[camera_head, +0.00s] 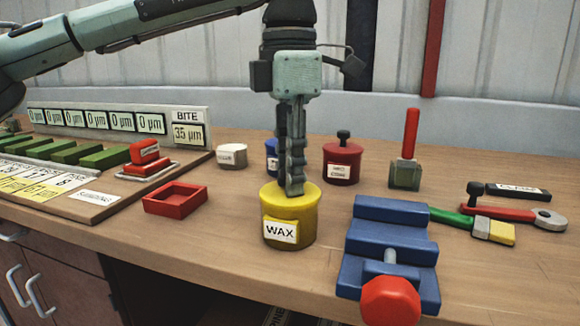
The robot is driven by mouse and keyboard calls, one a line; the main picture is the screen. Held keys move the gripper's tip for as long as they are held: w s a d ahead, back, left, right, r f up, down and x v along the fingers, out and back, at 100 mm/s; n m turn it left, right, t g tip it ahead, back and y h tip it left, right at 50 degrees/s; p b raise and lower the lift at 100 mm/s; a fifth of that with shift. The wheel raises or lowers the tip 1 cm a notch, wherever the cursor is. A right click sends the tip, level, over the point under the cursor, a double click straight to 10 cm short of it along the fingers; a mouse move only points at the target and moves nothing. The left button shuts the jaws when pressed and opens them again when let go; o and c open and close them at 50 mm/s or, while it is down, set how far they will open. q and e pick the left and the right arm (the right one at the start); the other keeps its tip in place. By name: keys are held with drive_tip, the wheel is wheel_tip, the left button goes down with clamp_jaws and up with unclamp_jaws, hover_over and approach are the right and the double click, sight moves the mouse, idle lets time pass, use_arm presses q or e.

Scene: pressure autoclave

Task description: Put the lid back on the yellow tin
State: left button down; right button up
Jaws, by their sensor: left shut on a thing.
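The yellow tin (290,232), labelled WAX, stands upright near the front of the bench. A flat yellow lid (271,193) lies across its top, level as far as I can see; no gap shows between them, but I cannot tell whether it is fully seated. My left gripper (294,190) points straight down over the tin. Its fingers are shut at the middle of the lid, and they hide the knob there. My right gripper is not in view.
A blue tin (271,155) stands partly hidden behind my gripper, with a dark red knobbed tin (341,163) to its right. A blue vise (388,240) with a red knob stands close at right. A red tray (175,198) lies left; bare bench separates it from the tin.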

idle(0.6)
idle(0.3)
use_arm(q)
drive_tip(key=c, duration=0.8)
unclamp_jaws()
drive_tip(key=shift+o, duration=0.2)
drive_tip(key=shift+r+p, duration=0.15)
drive_tip(key=shift+p, duration=0.15)
drive_tip(key=shift+r+p, duration=2.9)
drive_tip(key=shift+r, duration=0.45)
clamp_jaws()
